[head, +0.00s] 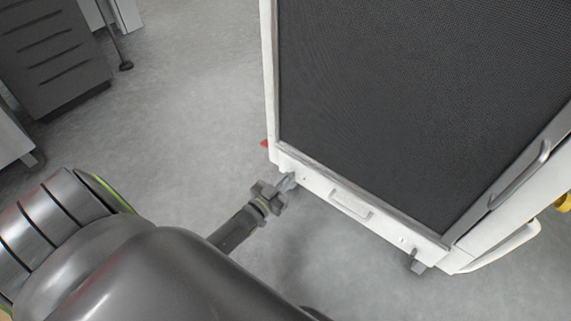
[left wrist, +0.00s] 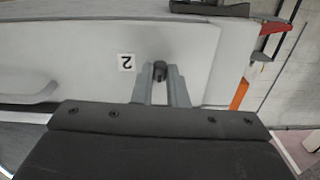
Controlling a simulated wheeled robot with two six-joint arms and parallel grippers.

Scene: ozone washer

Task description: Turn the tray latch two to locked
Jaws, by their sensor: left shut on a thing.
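The tray latch two is a small dark knob (left wrist: 160,69) on the pale front panel, beside a "2" label (left wrist: 127,62) that appears upside down in the left wrist view. My left gripper (left wrist: 162,82) is shut on this knob, with one finger on each side of it. In the head view the left gripper (head: 288,182) touches the near left corner of the white unit (head: 315,184), and its fingers hide the knob there. Which way the latch is turned cannot be told. My right gripper is not in view.
A dark mesh panel (head: 400,90) covers the unit's top. A red part (head: 265,143) sticks out at left. A grey drawer cabinet (head: 50,55) stands far left; open floor lies between.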

